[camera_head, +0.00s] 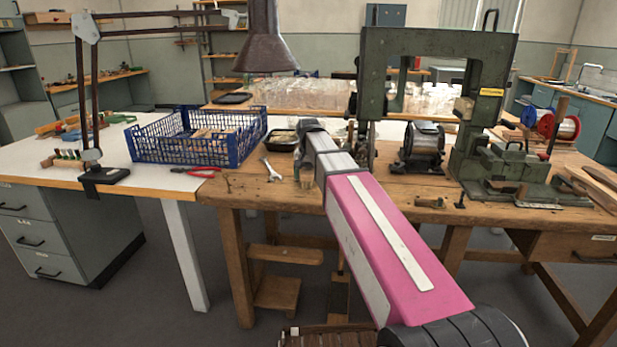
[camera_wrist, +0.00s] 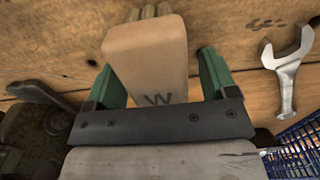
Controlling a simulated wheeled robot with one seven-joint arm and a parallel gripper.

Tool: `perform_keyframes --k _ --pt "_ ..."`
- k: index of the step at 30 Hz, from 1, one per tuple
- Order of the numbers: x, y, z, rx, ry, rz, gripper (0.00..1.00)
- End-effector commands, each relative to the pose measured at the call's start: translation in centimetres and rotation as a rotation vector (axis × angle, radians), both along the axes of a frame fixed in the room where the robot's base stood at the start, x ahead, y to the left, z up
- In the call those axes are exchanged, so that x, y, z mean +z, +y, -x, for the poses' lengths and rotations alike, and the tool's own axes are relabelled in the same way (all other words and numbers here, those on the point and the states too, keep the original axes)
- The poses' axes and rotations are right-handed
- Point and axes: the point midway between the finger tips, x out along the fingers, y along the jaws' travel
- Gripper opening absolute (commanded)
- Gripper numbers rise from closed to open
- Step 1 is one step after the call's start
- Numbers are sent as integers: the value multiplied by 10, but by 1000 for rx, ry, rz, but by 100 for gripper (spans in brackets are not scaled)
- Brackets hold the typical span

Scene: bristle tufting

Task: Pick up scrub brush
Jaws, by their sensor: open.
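The scrub brush (camera_wrist: 148,52) shows in the wrist view as a pale wooden block marked with a W, with a few bristle tufts at its far end. My gripper (camera_wrist: 160,72) is open, with one green finger on each side of the block. A gap shows beside the right finger; the left finger is close to the block, and I cannot tell whether it touches. In the head view my gripper is over the front left of the wooden workbench (camera_head: 400,205), and my arm largely hides it and the brush.
A steel wrench (camera_wrist: 285,75) lies right of the brush in the wrist view; it also shows in the head view (camera_head: 271,170). A blue crate (camera_head: 190,150) stands to the left. A dark metal part (camera_wrist: 40,125) is at the wrist view's lower left. A green press (camera_head: 490,110) stands right.

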Motion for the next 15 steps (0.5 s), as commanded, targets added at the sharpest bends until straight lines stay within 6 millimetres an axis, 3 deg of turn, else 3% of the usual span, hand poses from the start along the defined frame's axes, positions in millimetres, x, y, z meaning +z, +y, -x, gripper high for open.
perform_keyframes --k 8,13,15 --pt "-4 0 0 0 0 0 79" --pt "-4 0 0 0 0 0 23" --pt "-4 0 0 0 0 0 22"
